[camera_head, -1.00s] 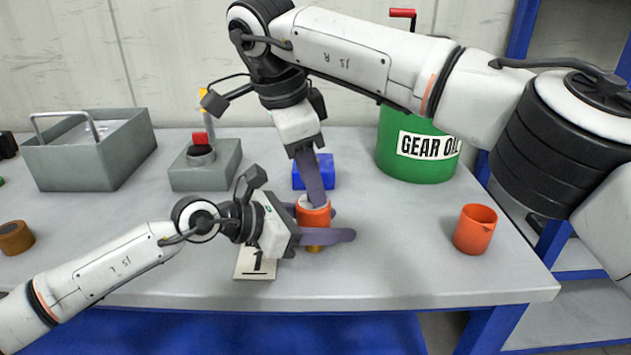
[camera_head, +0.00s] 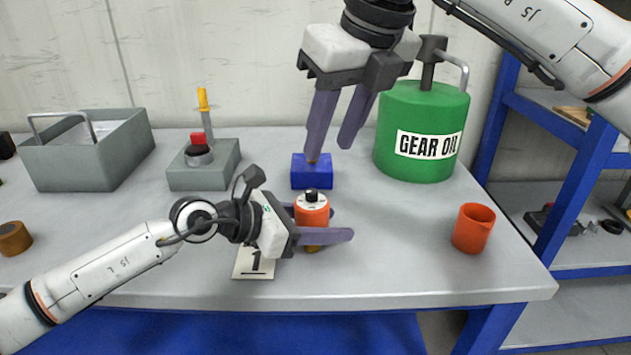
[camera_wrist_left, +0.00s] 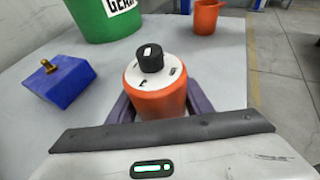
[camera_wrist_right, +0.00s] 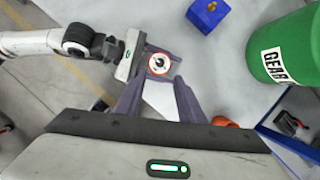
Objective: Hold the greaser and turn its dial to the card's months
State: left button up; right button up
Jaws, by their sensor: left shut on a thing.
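The orange greaser (camera_head: 312,212) stands upright near the front middle of the table. Its white top carries a black dial knob (camera_wrist_left: 151,58), and small dark marks show on the white face; I cannot read them. My left gripper (camera_head: 325,226) is shut around the greaser's body. The white card (camera_head: 254,263) lies in front of the left gripper and shows a "1"; the left hand hides part of it. My right gripper (camera_head: 338,135) is open and empty, raised above and behind the greaser. In the right wrist view the greaser's white top (camera_wrist_right: 159,64) shows beyond its fingers.
A blue block (camera_head: 312,172) with a brass fitting sits behind the greaser. A green gear oil can (camera_head: 420,140) stands back right, an orange cup (camera_head: 473,228) at right. A grey box with a red part (camera_head: 204,165) and a grey tray (camera_head: 88,160) stand left.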

aim_at(312, 192)
jog(key=x, duration=1)
jog(key=shift+f, duration=0.3)
grip_shut()
